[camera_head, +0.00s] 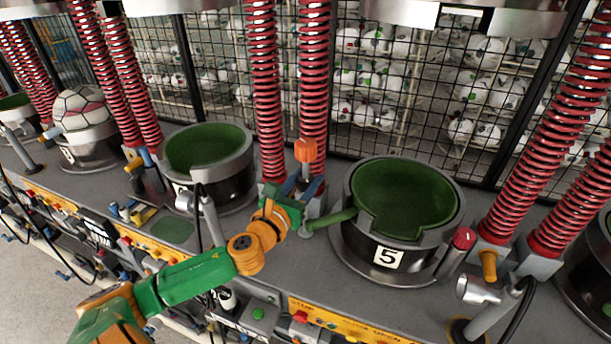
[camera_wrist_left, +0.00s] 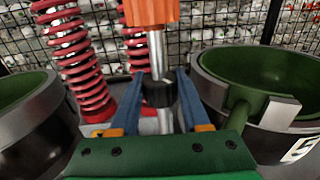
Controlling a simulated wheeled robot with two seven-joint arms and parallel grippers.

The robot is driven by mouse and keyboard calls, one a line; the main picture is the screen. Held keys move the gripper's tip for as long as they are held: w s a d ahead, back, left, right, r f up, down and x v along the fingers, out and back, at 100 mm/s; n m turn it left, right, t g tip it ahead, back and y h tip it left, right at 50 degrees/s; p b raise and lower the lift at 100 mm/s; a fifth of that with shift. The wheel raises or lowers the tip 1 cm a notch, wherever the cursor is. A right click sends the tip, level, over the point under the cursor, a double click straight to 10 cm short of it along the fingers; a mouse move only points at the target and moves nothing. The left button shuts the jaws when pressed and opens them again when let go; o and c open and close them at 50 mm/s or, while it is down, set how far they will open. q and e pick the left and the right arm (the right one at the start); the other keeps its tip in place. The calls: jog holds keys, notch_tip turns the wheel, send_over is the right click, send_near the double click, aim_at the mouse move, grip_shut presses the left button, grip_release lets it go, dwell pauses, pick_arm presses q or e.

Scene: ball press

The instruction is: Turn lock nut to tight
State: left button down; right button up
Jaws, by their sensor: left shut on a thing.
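My left gripper (camera_head: 304,180) reaches in between two bowl-shaped mould stations. In the left wrist view its two blue fingers (camera_wrist_left: 159,92) stand on either side of a dark, roughly round nut (camera_wrist_left: 158,94), which I take to be the lock nut. The fingertips are shut on it. The nut sits on an upright metal rod (camera_wrist_left: 164,121). An orange block (camera_wrist_left: 152,11) is at the top of the rod, above the nut; it also shows in the head view (camera_head: 306,150). In the head view the nut cannot be made out behind the fingers. My right gripper is out of view.
A green-lined bowl marked 5 (camera_head: 400,195) stands right of the gripper, with a green handle (camera_head: 335,218) close to my wrist. Another green bowl (camera_head: 207,148) stands left. Red springs (camera_head: 313,80) rise close behind. A mesh fence (camera_head: 360,85) closes the back.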

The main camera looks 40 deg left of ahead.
pick_arm(q)
jog(key=shift+f+m+h+b, duration=0.2)
jog(key=shift+m+h+b, duration=0.15)
jog(key=shift+m+h, duration=0.35)
jog(key=m+h+b, duration=0.2)
jog(key=h+b, duration=0.1)
jog(key=m+h+b, duration=0.2)
jog(key=h+b, duration=0.1)
jog(key=h, duration=0.1)
jog(key=shift+a+f+g, duration=0.1)
jog(key=shift+g, duration=0.3)
jog(key=shift+r+m+g+h+b, duration=0.3)
jog(key=shift+m+h+b, duration=0.3)
jog(key=shift+h+b, duration=0.4)
jog(key=shift+c, duration=1.9)
grip_release()
jog(key=shift+w, duration=0.1)
jog(key=shift+b+v, duration=0.35)
jog(key=shift+v, duration=0.5)
jog(key=shift+p+v, duration=0.35)
jog(key=shift+v, duration=2.3)
